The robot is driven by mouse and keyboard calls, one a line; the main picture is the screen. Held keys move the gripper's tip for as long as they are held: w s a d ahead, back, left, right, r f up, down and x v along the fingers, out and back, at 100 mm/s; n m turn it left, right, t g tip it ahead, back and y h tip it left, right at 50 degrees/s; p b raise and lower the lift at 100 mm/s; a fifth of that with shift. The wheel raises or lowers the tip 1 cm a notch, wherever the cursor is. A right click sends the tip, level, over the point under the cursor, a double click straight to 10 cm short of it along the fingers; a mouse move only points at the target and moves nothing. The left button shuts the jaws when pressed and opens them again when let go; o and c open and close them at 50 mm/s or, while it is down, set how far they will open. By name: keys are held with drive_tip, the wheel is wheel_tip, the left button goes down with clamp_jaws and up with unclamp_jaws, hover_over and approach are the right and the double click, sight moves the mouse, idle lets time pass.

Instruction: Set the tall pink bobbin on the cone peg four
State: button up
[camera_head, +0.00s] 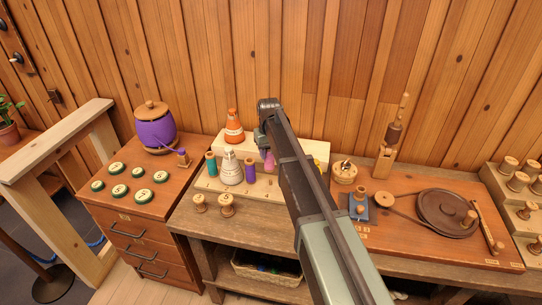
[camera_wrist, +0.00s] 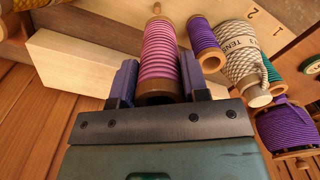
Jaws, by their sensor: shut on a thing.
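The tall pink bobbin (camera_wrist: 160,48) is wound with pink thread and has a wooden end. In the wrist view it is between the two jaws of my gripper (camera_wrist: 158,76), which is shut on it. A thin wooden peg tip (camera_wrist: 157,8) shows at the bobbin's far end; I cannot tell whether the bobbin is around it. In the head view the pink bobbin (camera_head: 269,160) is partly hidden by my arm, over the front step of the light wooden peg rack (camera_head: 283,140). I cannot pick out cone peg four; the digits 1 and 2 show in the wrist view.
An orange cone (camera_head: 234,127) stands on the rack's back step. A teal bobbin (camera_head: 211,163), a white cone (camera_head: 231,168) and a purple bobbin (camera_head: 250,169) stand left of the pink one. Two small wooden spools (camera_head: 227,205) stand in front. A wheel board (camera_head: 440,215) lies right.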

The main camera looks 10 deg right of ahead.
sight(270, 168)
drive_tip(key=shift+r, duration=0.25)
drive_tip(key=f+b, duration=0.5)
drive_tip(key=shift+d+f, duration=0.2)
drive_tip(key=shift+d, duration=0.05)
drive_tip(key=shift+f+b, duration=0.95)
drive_tip(key=shift+b, duration=0.2)
drive_tip(key=shift+f+b, duration=0.65)
drive_tip(key=o, duration=0.6)
drive_tip(key=shift+o, duration=0.2)
drive_tip(key=shift+r, duration=0.15)
